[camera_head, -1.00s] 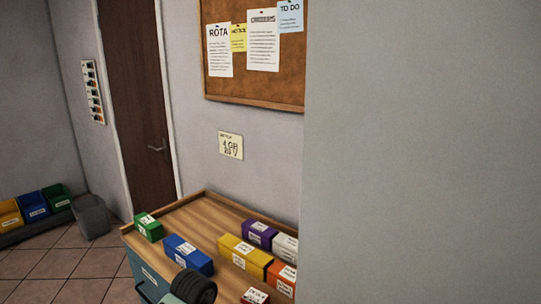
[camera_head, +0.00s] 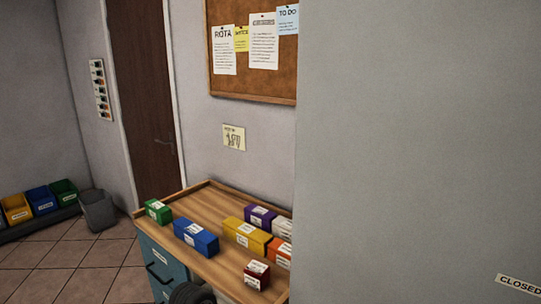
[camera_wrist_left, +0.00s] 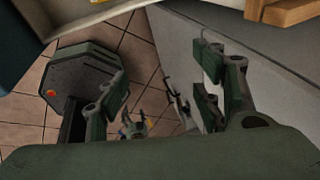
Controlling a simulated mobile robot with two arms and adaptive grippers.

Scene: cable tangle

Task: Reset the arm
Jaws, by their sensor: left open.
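My left gripper (camera_wrist_left: 155,85) shows in the left wrist view with its green fingers spread apart. Nothing is between the fingertips, and tiled floor and a pale surface show beyond them. In the head view only a dark rounded part of an arm (camera_head: 190,293) shows at the bottom edge, in front of the wooden-topped cabinet (camera_head: 205,205). No gripper fingers show there.
On the cabinet top are green (camera_head: 158,211), blue (camera_head: 196,237), yellow (camera_head: 246,235), purple (camera_head: 260,216) and dark red (camera_head: 257,274) boxes. A plain grey surface (camera_head: 410,140) fills the right side. Bins (camera_head: 40,200) stand at far left, with open floor (camera_head: 80,265) before them.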

